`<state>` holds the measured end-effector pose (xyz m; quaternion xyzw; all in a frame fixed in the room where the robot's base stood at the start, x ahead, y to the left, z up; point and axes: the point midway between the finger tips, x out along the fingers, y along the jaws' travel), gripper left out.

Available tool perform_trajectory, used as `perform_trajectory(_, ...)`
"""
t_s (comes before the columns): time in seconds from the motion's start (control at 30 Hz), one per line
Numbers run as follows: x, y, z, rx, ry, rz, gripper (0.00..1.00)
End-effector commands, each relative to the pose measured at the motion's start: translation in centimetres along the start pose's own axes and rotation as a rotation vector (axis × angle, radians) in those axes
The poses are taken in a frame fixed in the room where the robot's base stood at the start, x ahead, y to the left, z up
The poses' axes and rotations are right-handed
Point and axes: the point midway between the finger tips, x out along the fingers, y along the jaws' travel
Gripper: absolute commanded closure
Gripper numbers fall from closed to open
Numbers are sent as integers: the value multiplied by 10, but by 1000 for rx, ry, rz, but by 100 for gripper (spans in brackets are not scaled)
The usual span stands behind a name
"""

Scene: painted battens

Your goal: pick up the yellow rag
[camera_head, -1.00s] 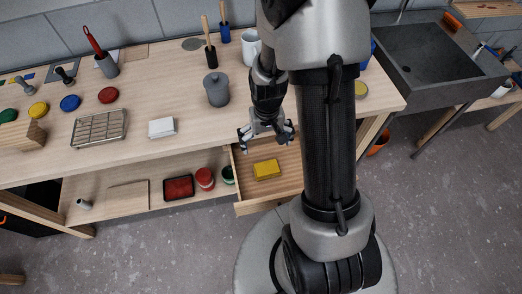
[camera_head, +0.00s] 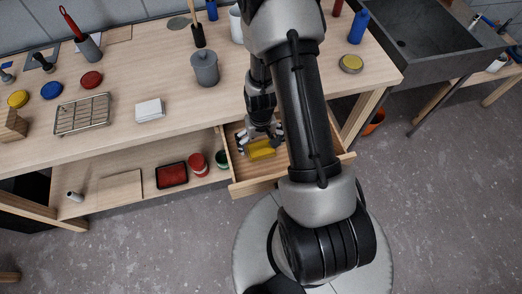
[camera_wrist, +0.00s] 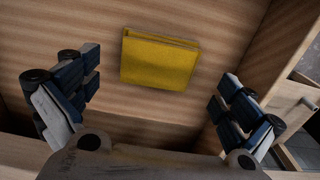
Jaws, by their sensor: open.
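The yellow rag (camera_head: 261,149) is a folded, flat rectangle lying on the bottom of an open wooden drawer (camera_head: 258,184) under the bench top. It also shows in the wrist view (camera_wrist: 159,60), lying beyond the fingertips and between their lines. My gripper (camera_head: 259,137) is over the drawer, just above the rag, with its jaws apart and empty. In the wrist view my gripper (camera_wrist: 154,100) has one finger on each side, with bare drawer bottom between them. In the head view the gripper hides part of the rag's far edge.
The bench top (camera_head: 180,122) overhangs the drawer's back. A grey lidded pot (camera_head: 205,68) and a white block (camera_head: 150,110) stand on it. On the lower shelf, left of the drawer, are a red tray (camera_head: 172,175), a red can (camera_head: 197,163) and a green can (camera_head: 222,159).

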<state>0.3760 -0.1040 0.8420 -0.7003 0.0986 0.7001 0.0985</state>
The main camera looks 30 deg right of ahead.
Motion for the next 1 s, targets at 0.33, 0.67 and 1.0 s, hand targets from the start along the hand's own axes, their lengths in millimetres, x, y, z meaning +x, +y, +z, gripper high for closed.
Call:
perform_trajectory(0.33,30,2,0,0,1,0,0)
perform_trajectory(0.67,30,2,0,0,0,0,17)
perform_trajectory(1.0,30,2,0,0,0,0,39)
